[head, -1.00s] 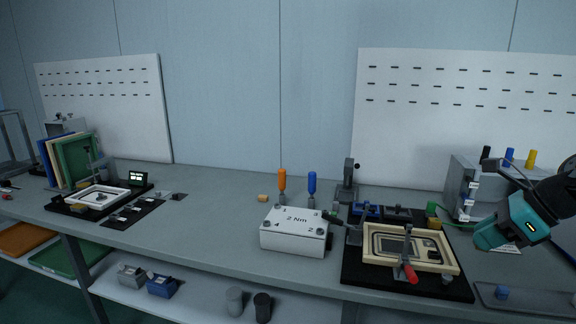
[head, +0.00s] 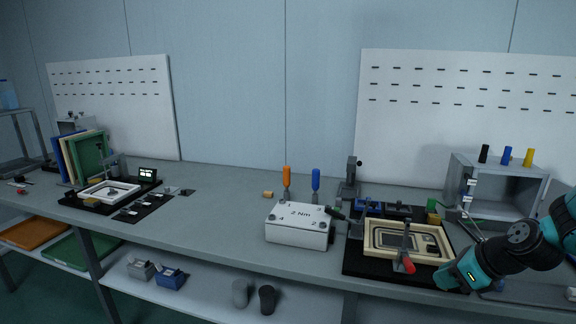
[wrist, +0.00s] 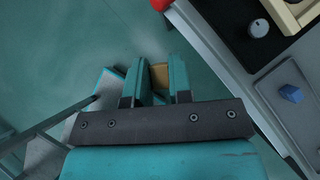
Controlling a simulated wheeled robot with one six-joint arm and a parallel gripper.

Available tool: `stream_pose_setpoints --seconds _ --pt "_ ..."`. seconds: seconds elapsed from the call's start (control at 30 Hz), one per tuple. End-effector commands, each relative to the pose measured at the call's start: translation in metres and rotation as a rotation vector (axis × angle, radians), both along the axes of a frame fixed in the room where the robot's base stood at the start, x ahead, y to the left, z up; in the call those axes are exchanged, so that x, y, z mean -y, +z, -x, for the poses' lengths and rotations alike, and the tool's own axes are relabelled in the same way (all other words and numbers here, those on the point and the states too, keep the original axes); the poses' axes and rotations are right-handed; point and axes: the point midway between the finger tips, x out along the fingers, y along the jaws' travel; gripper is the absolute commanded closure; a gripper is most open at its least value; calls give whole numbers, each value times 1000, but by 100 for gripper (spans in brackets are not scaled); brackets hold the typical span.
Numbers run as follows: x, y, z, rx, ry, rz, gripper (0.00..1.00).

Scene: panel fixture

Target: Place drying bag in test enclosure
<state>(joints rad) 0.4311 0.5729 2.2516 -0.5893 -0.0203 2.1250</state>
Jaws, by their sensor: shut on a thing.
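The test enclosure appears to be the grey box (head: 541,186) at the right back of the bench, in the head view. Its front is open and its inside looks empty. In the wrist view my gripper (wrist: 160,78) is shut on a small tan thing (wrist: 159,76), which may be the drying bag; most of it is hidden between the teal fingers. The gripper is over the floor, just off the bench's front edge and apart from the enclosure. In the head view my teal arm is at the lower right, and the fingertips cannot be made out.
A cream frame (head: 372,251) with a red-handled clamp (head: 407,264) lies on a black mat beside my arm. A blue block (wrist: 291,93) sits on a grey tray near the edge. A white 2 Nm box (head: 297,231) stands mid-bench.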

Motion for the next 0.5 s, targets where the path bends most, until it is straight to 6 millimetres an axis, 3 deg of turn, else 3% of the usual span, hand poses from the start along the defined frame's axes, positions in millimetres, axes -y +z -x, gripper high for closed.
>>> stream_pose_setpoints --seconds 0.1,0.23,0.4,0.5 --pt "-18 -44 6 -15 -63 -5 100" --pt "-31 -82 17 -14 -128 -3 100" --pt "-37 -105 26 -4 -170 -1 100" --pt "-39 -99 24 1 -186 0 100"
